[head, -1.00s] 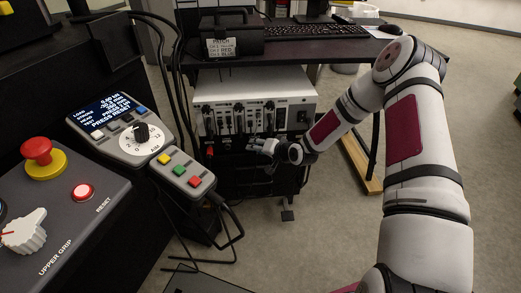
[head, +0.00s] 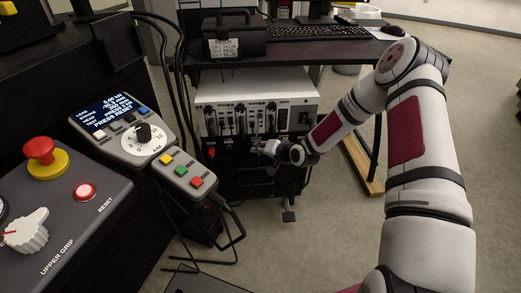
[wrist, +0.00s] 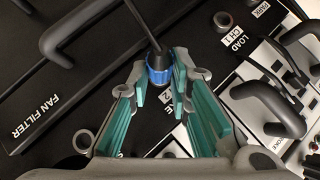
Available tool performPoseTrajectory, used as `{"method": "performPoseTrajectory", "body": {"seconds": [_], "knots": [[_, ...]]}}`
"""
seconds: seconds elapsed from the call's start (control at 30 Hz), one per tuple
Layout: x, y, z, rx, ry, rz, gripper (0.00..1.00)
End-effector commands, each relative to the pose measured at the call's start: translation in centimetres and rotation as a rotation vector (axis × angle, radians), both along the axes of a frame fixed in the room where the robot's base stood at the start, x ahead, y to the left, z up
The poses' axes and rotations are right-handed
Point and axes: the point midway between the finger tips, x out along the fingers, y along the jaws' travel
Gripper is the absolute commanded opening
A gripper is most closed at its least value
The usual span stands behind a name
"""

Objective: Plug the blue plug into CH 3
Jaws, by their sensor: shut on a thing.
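In the wrist view the blue plug (wrist: 158,67) sits between the tips of my gripper (wrist: 163,75), which is shut on it. A dark cable runs up from the plug. In the head view my gripper (head: 268,149) is in front of the rack, just below the white instrument (head: 255,89); the plug is too small to make out there. A CH 1 LOAD label (wrist: 232,42) and a round hole show right of the gripper in the wrist view. A partly hidden label shows near the fingers. I cannot make out a CH 3 label or socket.
A FAN FILTER panel (wrist: 45,108) and several dark handles surround my gripper in the wrist view. In the head view black cables (head: 178,70) hang left of the instrument. A control console (head: 80,200) and handset (head: 130,125) stand at left. Floor at right is open.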

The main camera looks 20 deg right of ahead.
Motion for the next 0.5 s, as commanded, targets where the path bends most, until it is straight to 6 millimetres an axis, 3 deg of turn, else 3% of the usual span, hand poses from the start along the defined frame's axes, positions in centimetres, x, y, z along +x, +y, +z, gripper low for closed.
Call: {"method": "performPoseTrajectory", "body": {"seconds": [0.5], "knots": [[-0.55, 0.06, 0.0, 0.0, 0.0, 0.0, 0.0]]}}
